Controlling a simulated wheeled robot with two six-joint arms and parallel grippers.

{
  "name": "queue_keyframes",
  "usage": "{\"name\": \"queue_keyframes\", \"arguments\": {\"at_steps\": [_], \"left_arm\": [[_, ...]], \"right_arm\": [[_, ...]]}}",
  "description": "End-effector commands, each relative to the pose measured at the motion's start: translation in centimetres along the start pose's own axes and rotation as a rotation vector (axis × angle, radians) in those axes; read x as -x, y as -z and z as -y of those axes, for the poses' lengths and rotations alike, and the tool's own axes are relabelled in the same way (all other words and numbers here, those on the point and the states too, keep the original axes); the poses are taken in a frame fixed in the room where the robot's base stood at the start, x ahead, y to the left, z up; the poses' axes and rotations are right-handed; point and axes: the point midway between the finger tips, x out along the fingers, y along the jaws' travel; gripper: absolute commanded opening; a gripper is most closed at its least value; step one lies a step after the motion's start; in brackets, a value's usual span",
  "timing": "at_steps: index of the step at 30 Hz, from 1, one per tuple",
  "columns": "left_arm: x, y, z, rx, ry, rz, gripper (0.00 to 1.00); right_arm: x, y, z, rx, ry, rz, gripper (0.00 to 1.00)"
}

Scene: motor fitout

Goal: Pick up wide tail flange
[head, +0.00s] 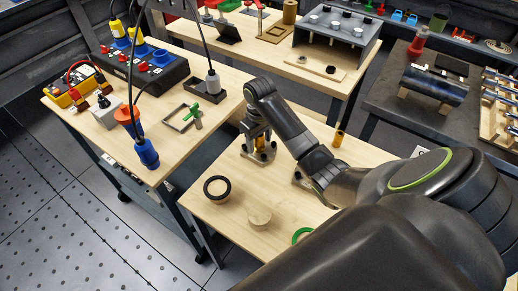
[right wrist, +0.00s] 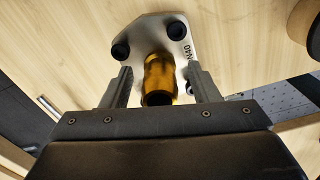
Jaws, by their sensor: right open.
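A flange with a pale metal plate (head: 260,156) and an amber post stands on the near wooden table in the head view. In the right wrist view its plate (right wrist: 180,33) shows dark round knobs and the marking "N40", and its amber post (right wrist: 160,76) rises between my fingers. My right gripper (head: 257,133) is open, pointing down over this flange, with one finger on each side of the post. In the wrist view my right gripper (right wrist: 160,74) shows gaps beside the post. A second metal plate (head: 302,181) is partly hidden by my arm. My left gripper is out of view.
A black ring (head: 217,188), a wooden disc (head: 259,216) and a green ring (head: 302,235) lie nearby. Another amber post (head: 339,134) stands behind my arm.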

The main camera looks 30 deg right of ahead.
Motion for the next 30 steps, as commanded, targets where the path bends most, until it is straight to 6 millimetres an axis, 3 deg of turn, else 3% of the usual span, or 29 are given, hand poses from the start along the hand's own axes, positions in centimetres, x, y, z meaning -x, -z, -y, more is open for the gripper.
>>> {"name": "queue_keyframes", "arguments": {"at_steps": [9, 21, 30], "left_arm": [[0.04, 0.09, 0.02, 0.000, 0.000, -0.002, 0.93], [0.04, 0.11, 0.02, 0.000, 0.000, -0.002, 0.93], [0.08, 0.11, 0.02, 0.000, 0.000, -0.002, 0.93]], "right_arm": [[-0.45, 0.00, -0.01, 0.000, -0.001, -0.001, 0.53], [-0.43, 0.00, -0.01, 0.000, -0.001, -0.001, 0.00], [-0.13, 0.17, -0.03, 0.002, -0.002, -0.007, 0.00]]}}
